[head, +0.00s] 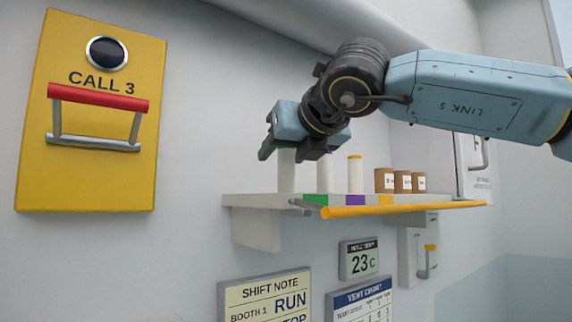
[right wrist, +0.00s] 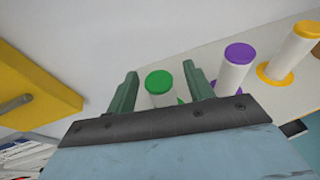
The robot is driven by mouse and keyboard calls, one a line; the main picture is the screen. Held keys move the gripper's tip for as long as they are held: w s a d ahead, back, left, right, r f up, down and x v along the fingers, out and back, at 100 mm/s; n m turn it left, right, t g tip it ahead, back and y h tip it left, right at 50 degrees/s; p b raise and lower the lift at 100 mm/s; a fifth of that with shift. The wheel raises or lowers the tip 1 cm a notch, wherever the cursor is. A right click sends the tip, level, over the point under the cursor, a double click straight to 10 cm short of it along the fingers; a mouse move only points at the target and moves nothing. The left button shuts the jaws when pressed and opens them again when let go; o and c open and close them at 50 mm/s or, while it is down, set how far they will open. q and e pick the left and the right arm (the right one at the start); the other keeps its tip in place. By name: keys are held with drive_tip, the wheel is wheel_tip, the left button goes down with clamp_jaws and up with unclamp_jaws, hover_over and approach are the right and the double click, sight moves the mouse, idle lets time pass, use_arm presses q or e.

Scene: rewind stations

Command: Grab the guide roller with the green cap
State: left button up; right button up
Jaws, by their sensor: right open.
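The guide roller with the green cap (right wrist: 159,82) stands upright on the wall shelf. In the head view its white body (head: 287,172) shows below my right gripper (head: 291,156), which hides the cap. In the right wrist view the green cap lies between the two open fingers of my right gripper (right wrist: 162,72). A gap shows beside the cap, and I cannot tell whether a finger touches the roller. My left gripper is not in view.
A purple-capped roller (right wrist: 239,53) and a yellow-capped roller (head: 355,174) stand to the right on the shelf (head: 255,201). A yellow rail (head: 400,209) edges the shelf. A yellow CALL 3 panel (head: 92,165) with a red-topped handle hangs left.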

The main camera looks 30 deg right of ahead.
drive_tip(key=shift+s, duration=0.1)
drive_tip(key=shift+c, duration=0.2)
drive_tip(key=c, duration=1)
drive_tip(key=shift+r, duration=0.1)
